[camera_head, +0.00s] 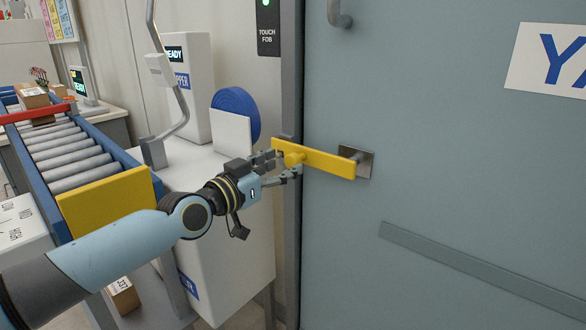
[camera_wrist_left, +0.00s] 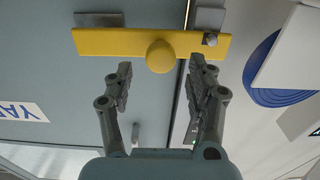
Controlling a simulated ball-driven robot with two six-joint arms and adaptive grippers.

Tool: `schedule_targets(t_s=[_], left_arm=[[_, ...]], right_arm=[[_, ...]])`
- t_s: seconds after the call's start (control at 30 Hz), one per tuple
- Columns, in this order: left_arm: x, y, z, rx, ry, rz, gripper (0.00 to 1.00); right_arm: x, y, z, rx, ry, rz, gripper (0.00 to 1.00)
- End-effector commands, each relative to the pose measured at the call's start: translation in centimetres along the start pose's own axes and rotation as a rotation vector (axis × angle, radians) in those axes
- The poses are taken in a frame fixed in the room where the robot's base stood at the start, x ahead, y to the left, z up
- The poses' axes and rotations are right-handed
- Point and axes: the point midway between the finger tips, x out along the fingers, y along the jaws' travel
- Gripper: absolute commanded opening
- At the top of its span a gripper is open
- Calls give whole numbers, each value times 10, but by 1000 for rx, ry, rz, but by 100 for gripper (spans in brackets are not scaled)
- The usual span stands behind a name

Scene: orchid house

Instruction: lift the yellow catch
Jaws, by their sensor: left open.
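The yellow catch (camera_head: 328,162) is a flat bar lying across the edge of the grey-blue door (camera_head: 430,120), with a round yellow knob (camera_head: 295,158) near its left end. A metal plate (camera_head: 365,163) sits behind its right end. In the head view my left gripper (camera_head: 279,167) is at the knob end of the bar. In the left wrist view the bar (camera_wrist_left: 120,42) and knob (camera_wrist_left: 160,56) show beyond the open fingers (camera_wrist_left: 160,75). The knob lies between the fingertip lines, a little past the tips, with nothing gripped. My right gripper is not seen.
A roller conveyor (camera_head: 70,155) with a yellow end plate (camera_head: 108,203) stands at the left. A white machine (camera_head: 225,240) with a blue roll (camera_head: 240,108) is beside the door frame. A long bar (camera_head: 480,270) crosses the lower door.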

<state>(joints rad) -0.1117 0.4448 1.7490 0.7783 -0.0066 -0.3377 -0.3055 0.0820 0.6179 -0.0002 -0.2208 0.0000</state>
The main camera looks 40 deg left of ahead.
Motion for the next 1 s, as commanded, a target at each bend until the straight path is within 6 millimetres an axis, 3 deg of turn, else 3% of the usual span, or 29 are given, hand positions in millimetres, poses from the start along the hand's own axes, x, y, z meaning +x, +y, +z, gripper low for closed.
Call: schedule_targets(t_s=[0.1,0.23,0.6,1.0], left_arm=[[22,0,3,-1,2,-1,56],[36,0,2,0,-1,-1,56],[44,0,0,1,-2,0,56],[43,0,1,1,-2,0,5]], right_arm=[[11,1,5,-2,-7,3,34],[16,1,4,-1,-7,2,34],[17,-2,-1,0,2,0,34],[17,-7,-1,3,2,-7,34]])
